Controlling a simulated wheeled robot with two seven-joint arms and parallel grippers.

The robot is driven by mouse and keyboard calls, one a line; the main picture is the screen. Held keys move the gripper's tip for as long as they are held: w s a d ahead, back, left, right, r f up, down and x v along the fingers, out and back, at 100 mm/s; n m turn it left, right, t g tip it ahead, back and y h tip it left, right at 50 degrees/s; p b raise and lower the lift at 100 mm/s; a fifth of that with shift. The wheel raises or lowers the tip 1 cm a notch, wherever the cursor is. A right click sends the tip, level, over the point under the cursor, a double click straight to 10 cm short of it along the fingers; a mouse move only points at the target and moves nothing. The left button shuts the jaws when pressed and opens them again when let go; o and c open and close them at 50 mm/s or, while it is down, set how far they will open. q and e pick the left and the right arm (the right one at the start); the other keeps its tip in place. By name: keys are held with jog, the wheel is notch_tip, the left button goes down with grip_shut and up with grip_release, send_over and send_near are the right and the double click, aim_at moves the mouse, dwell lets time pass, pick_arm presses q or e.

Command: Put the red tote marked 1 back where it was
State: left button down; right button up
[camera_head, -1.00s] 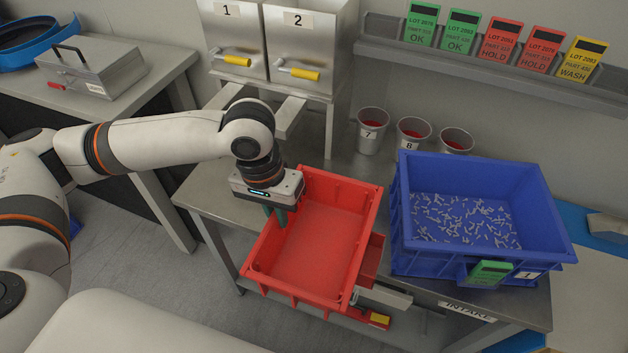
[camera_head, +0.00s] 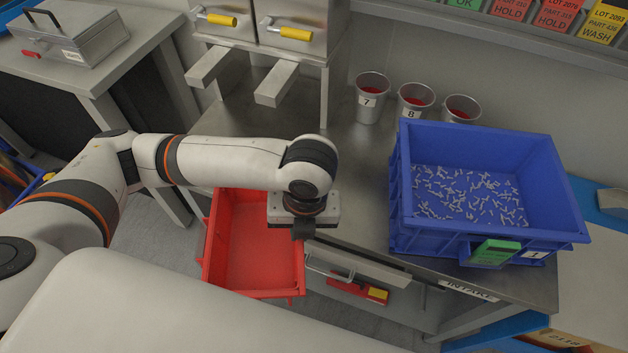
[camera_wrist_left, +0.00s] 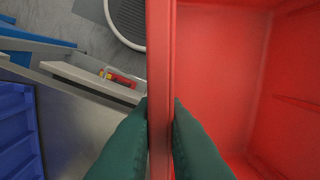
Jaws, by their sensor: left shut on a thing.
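The red tote (camera_head: 250,255) is empty and shows left of the steel table's front edge in the head view. My left gripper (camera_head: 303,231) is at its right wall, with my wrist covering part of the rim. In the left wrist view, my left gripper (camera_wrist_left: 160,125) is shut on that wall, and the red tote's inside (camera_wrist_left: 225,70) shows on the right. No number shows on the red tote. My right gripper is not in view.
A blue tote (camera_head: 400,225) marked 1, with many small grey parts, stands on the steel table (camera_head: 345,185). Several metal cups, including cup 7 (camera_head: 369,100), stand behind. An open drawer (camera_head: 345,262) juts from the table front. Grey floor lies below.

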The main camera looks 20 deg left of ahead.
pick_arm(q)
jog(key=m, duration=0.2)
jog(key=f+m, duration=0.1)
jog(key=shift+s+d, duration=0.35)
jog(key=w+f+m+p, duration=0.1)
jog(key=w+m, duration=0.1)
jog(key=w, duration=0.3)
jog(key=w+d+f+m+p, duration=0.1)
jog(key=w+m, duration=0.1)
jog(key=w, duration=0.4)
jog(key=w+d+f+m, duration=0.1)
jog(key=w+f+m, duration=0.1)
jog(key=w, duration=0.4)
jog(key=shift+t+p, duration=0.4)
jog(key=shift+w+f, duration=0.1)
jog(key=shift+f, duration=0.1)
jog(key=c, duration=1.5)
grip_release()
jog(key=shift+f, duration=0.1)
jog(key=shift+a, duration=0.1)
